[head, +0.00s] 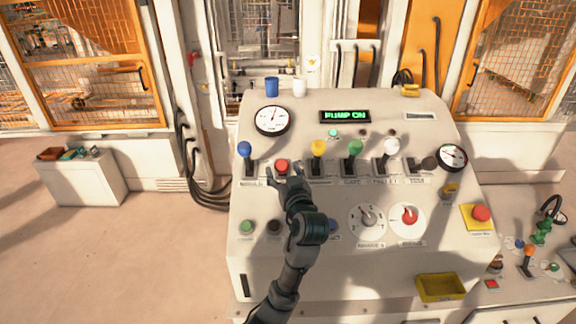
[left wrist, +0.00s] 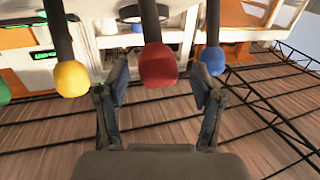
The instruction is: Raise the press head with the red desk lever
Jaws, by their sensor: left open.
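The red desk lever (head: 282,166) stands in the row of levers on the sloping control desk (head: 300,208), between the blue lever (head: 244,149) and the yellow lever (head: 318,147). My left gripper (head: 284,176) is at the red lever, with its fingers spread to either side of the knob. In the left wrist view the red knob (left wrist: 158,65) hangs between the tips of the open left gripper (left wrist: 160,85), with gaps on both sides. The blue knob (left wrist: 212,61) and yellow knob (left wrist: 71,78) are just outside the fingers. My right gripper is not in view. The press head cannot be made out.
Green (head: 355,147) and white (head: 391,146) levers stand further right. The display (head: 345,116) reads PUMP ON. A blue cup (head: 271,87) and a white cup (head: 299,88) stand at the desk's back edge. A yellow tray (head: 440,287) is at the front right.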

